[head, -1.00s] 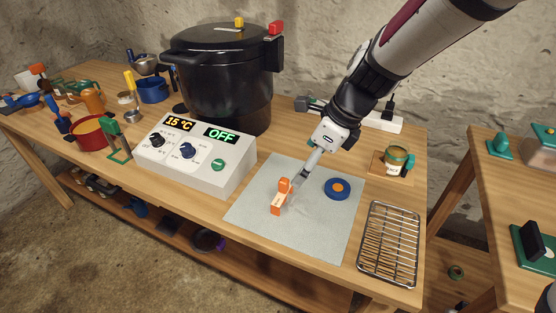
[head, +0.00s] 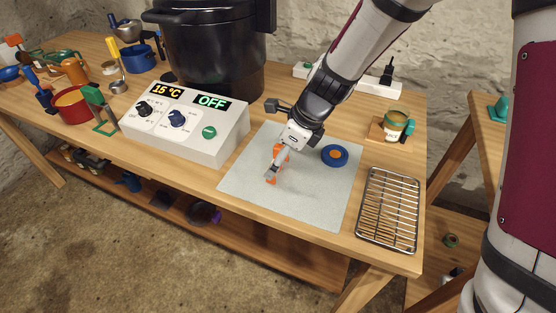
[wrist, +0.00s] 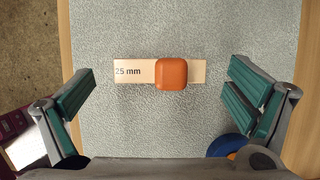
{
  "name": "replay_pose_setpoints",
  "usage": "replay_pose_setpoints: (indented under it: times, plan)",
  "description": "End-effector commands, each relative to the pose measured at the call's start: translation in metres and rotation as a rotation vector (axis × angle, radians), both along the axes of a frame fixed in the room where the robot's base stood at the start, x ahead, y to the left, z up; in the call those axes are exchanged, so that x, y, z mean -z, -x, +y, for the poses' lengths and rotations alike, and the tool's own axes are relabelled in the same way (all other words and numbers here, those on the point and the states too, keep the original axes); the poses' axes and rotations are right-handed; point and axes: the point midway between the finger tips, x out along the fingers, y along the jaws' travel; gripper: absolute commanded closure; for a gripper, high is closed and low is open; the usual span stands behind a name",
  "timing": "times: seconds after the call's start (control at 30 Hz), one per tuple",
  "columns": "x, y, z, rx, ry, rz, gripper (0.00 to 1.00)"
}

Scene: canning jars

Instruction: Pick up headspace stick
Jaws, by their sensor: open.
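The headspace stick (wrist: 132,71) is a flat pale wooden strip marked "25 mm" with an orange block-shaped grip (wrist: 171,74). It lies on the grey mat in the wrist view. In the head view its orange part (head: 281,153) shows, partly hidden by my gripper (head: 273,172). In the wrist view my gripper (wrist: 163,90) is open, with one green-padded finger to the left of the stick and one to the right. Neither finger touches the stick in that view.
The grey mat (head: 318,200) also holds a blue and orange disc (head: 334,155). A wire rack (head: 389,210) lies to the right, a jar (head: 394,126) behind it. A white control box (head: 185,125) stands left, and a black canner (head: 212,50) behind.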

Motion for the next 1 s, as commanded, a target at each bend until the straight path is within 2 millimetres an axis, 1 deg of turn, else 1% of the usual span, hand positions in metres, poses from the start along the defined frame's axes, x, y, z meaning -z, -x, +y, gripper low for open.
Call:
replay_pose_setpoints:
  times: [0.03,0.13,0.37,0.4,0.47,0.5,0.6,1.0]
  plan:
    - [0.010,-0.001,0.003,0.000,0.000,0.003,0.02]
    - [0.020,-0.003,0.007,-0.001,0.000,0.002,0.02]
    - [0.021,-0.003,0.008,-0.001,0.000,0.000,0.02]
    - [0.021,-0.003,0.008,-0.001,0.000,0.000,0.06]
    - [0.021,-0.003,0.008,-0.001,0.000,0.000,0.20]
    - [0.021,-0.003,0.008,-0.001,0.000,0.000,0.29]
    - [0.021,-0.003,0.008,-0.001,0.000,0.000,0.49]
    - [0.018,-0.003,0.008,-0.001,0.000,0.000,0.49]
